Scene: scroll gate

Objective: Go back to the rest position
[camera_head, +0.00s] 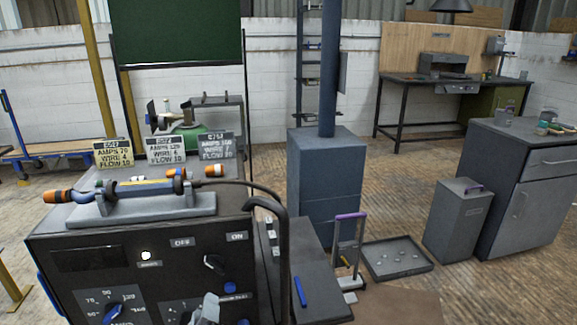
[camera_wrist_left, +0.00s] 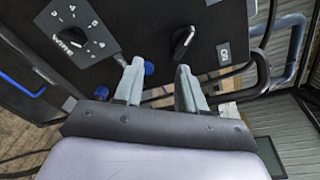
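My left gripper (camera_head: 205,309) shows at the bottom of the head view, in front of the welding machine's dark front panel (camera_head: 120,262). In the left wrist view its two grey fingers (camera_wrist_left: 158,78) are apart, with nothing between them. A black OFF/ON switch (camera_head: 213,265) is on the panel above the gripper; in the wrist view this switch (camera_wrist_left: 183,42) lies just beyond the fingertips, apart from them. The wire dial (camera_wrist_left: 72,40) is to the left there. A blue-pointer amps dial (camera_head: 112,312) is at the panel's lower left. My right gripper is out of view.
A welding torch (camera_head: 140,190) lies on a grey holder on top of the machine, with three label cards (camera_head: 173,149) behind. A dark hose (camera_head: 280,230) curves down the right side. A grey cabinet (camera_head: 520,190) and tray (camera_head: 398,258) stand right. Open floor lies behind.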

